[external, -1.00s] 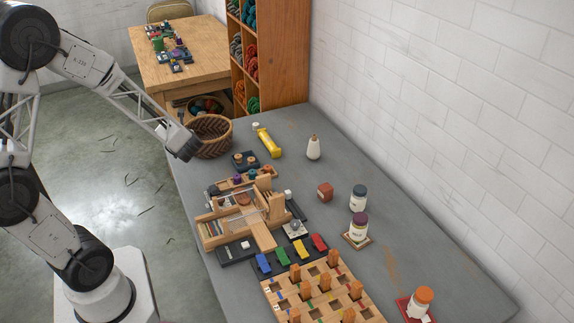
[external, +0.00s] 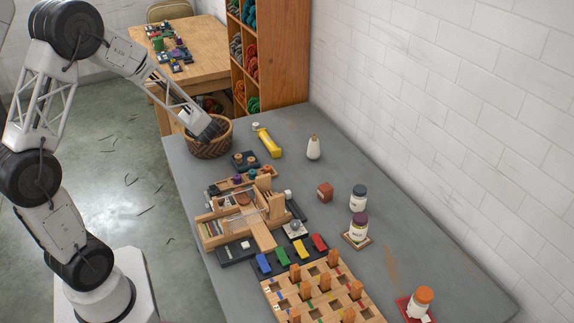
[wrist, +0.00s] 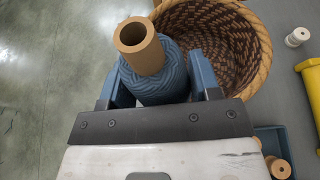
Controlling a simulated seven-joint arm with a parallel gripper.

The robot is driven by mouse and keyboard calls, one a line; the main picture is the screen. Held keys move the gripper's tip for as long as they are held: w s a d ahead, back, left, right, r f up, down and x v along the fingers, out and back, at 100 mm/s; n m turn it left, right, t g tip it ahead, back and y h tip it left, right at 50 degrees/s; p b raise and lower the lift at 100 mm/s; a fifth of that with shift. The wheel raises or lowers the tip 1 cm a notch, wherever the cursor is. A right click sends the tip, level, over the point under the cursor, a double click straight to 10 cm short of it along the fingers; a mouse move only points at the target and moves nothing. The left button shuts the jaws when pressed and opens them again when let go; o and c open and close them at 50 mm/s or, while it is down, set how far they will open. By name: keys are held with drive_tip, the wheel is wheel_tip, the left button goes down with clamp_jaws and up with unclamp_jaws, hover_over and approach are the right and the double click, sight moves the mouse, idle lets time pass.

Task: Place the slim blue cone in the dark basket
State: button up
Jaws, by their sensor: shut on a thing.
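The slim blue cone (wrist: 160,72) is wound with blue yarn on a tan core tube whose open end faces the wrist camera. My gripper (wrist: 163,78) is shut on it, with a blue finger on either side. The dark basket (wrist: 256,42) is woven brown with a lighter rim, and its inside shows just beyond and to the right of the cone. In the external view my gripper (external: 212,132) is over the basket (external: 208,150) at the far left end of the grey table. The cone cannot be made out there, and its lower end is hidden in the wrist view.
A yellow cylinder (external: 269,143) and a small white spool (external: 255,126) lie right of the basket. A dark tray with spools (external: 245,161) stands just in front. A wooden loom-like frame (external: 240,215) is nearer, and a white bottle (external: 313,148) stands farther right.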

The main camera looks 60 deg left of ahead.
drive_tip(key=shift+w+a+f, duration=0.15)
drive_tip(key=shift+w+a, duration=1.1)
drive_tip(key=shift+w, duration=0.05)
drive_tip(key=shift+f, duration=1.75)
drive_tip(key=shift+f, duration=0.55)
drive_tip(key=o, duration=1)
